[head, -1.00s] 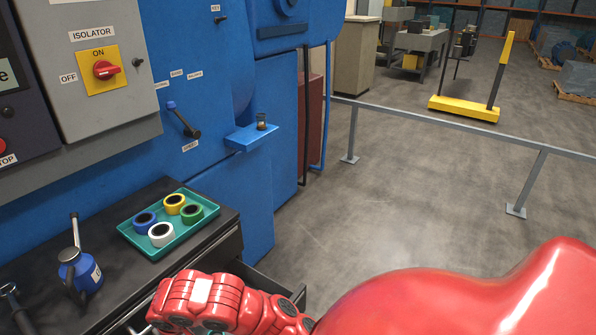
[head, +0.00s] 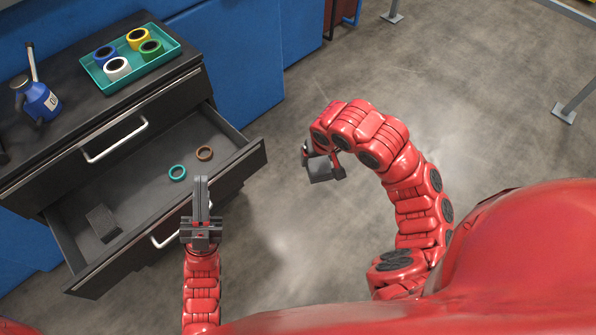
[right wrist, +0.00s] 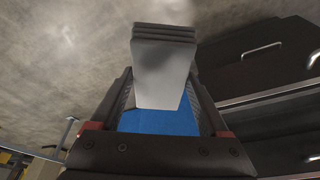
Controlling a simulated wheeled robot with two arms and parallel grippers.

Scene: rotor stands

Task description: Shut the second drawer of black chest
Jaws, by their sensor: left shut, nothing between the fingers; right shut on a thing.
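The black chest (head: 42,162) stands at the left in the head view. Its second drawer (head: 212,198) is pulled well out, below a closed top drawer with a silver handle (head: 115,140). Inside lie a teal ring (head: 177,173), a brown ring (head: 204,153) and a dark grey block (head: 102,222). My left gripper (head: 201,184) is shut and empty, overlapping the drawer front beside its handle (head: 166,240); contact cannot be told. My right gripper (head: 322,168) is right of the drawer, clear of it, shut on a grey block (right wrist: 163,75).
A teal tray (head: 118,80) with several coloured tape rolls sits on the chest top, with a blue oil can (head: 38,100) to its left. Blue machinery (head: 240,45) stands behind. Open grey floor lies right of the chest, with a rail (head: 572,95) beyond.

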